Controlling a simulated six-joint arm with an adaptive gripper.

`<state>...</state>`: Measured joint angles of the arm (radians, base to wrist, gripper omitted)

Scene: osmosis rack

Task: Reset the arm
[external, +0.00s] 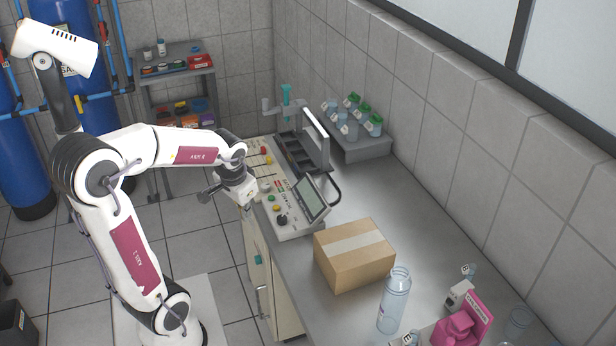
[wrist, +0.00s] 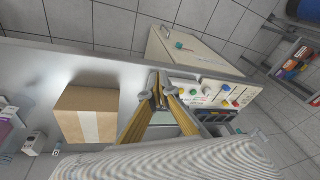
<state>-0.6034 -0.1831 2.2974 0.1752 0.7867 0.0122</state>
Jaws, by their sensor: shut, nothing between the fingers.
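My gripper (external: 246,194) is over the left edge of the grey counter (external: 345,205), beside the control panel (external: 290,222) with its coloured knobs and tilted screen. In the wrist view my gripper (wrist: 158,92) shows two yellow fingers that meet at their tips, shut with nothing between them. The control panel (wrist: 215,93) lies just right of the fingertips there. The fingers hide part of the counter and the panel. My arm is bent at the elbow and reaches from the left.
A cardboard box (external: 354,254) stands on the counter, with a clear bottle (external: 394,300) and a pink item (external: 462,325) near the front. Several capped bottles (external: 352,117) stand on a raised shelf by the wall. A shelf rack (external: 178,95) and blue tanks (external: 22,150) are behind.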

